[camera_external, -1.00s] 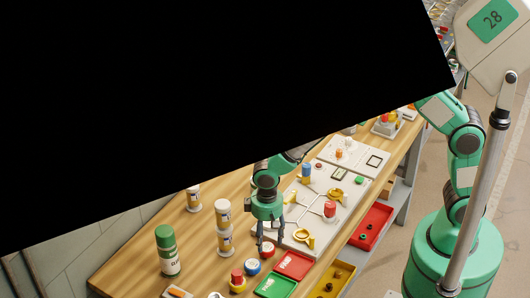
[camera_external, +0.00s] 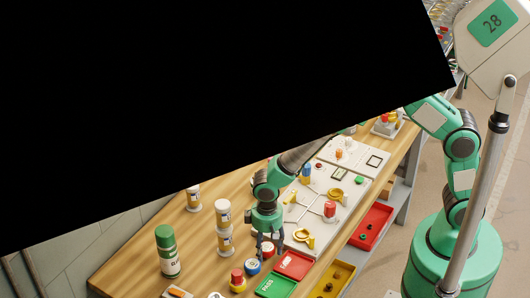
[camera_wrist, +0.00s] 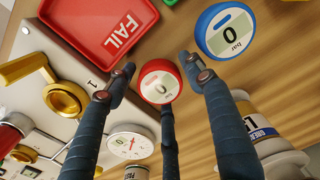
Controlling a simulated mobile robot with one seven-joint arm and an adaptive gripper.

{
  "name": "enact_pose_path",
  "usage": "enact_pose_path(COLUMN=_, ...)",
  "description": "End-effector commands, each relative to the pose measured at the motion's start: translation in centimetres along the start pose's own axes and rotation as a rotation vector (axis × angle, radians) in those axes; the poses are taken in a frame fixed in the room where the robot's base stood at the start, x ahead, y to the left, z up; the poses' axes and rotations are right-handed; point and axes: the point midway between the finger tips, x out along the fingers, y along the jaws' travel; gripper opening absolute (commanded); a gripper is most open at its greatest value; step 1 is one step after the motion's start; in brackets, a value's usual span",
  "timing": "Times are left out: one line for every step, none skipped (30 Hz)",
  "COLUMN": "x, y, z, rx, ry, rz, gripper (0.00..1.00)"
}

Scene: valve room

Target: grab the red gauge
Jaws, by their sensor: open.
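The red gauge (camera_wrist: 160,82) is a small round dial with a red rim and a pale face, lying on the wooden table. In the wrist view it sits between the fingertips of my gripper (camera_wrist: 158,78), with gaps at its sides. My gripper is open, its dark fingers pointing down around the gauge; I cannot tell whether any finger touches it. In the external view my gripper (camera_external: 270,249) is low over the table, and the red gauge (camera_external: 267,247) is partly hidden by the fingers.
A blue gauge (camera_wrist: 225,31) lies close to one finger. A red FAIL tray (camera_wrist: 97,20) and a green tray (camera_external: 275,286) are nearby. A white board with yellow valves (camera_external: 325,188) lies beside the gripper. White canisters (camera_external: 223,212) stand to the left.

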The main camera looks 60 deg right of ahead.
Motion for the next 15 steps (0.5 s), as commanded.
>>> enact_pose_path(x=0.00, y=0.00, z=0.00, rx=0.000, ry=0.000, rz=0.000, gripper=0.53)
enact_pose_path(x=0.00, y=0.00, z=0.00, rx=0.000, ry=0.000, rz=0.000, gripper=0.53)
enact_pose_path(x=0.00, y=0.00, z=0.00, rx=0.000, ry=0.000, rz=0.000, gripper=0.53)
enact_pose_path(x=0.00, y=0.00, z=0.00, rx=0.000, ry=0.000, rz=0.000, gripper=0.53)
enact_pose_path(x=0.00, y=0.00, z=0.00, rx=0.000, ry=0.000, rz=0.000, gripper=0.47)
enact_pose_path(x=0.00, y=0.00, z=0.00, rx=0.000, ry=0.000, rz=0.000, gripper=0.39)
enact_pose_path(x=0.00, y=0.00, z=0.00, rx=0.000, ry=0.000, rz=0.000, gripper=0.33)
enact_pose_path(x=0.00, y=0.00, z=0.00, rx=0.000, ry=0.000, rz=0.000, gripper=0.27)
enact_pose_path(x=0.00, y=0.00, z=0.00, rx=0.000, ry=0.000, rz=0.000, gripper=0.19)
enact_pose_path(x=0.00, y=0.00, z=0.00, rx=0.000, ry=0.000, rz=0.000, gripper=0.13)
enact_pose_path(x=-0.03, y=-0.01, z=-0.02, rx=0.000, ry=0.000, rz=0.000, gripper=0.09)
enact_pose_path(x=-0.03, y=-0.01, z=-0.02, rx=0.000, ry=0.000, rz=0.000, gripper=0.09)
enact_pose_path(x=-0.03, y=-0.01, z=-0.02, rx=0.000, ry=0.000, rz=0.000, gripper=0.09)
enact_pose_path(x=-0.03, y=-0.01, z=-0.02, rx=0.000, ry=0.000, rz=0.000, gripper=0.09)
enact_pose_path(x=-0.03, y=-0.01, z=-0.01, rx=0.000, ry=0.000, rz=0.000, gripper=0.09)
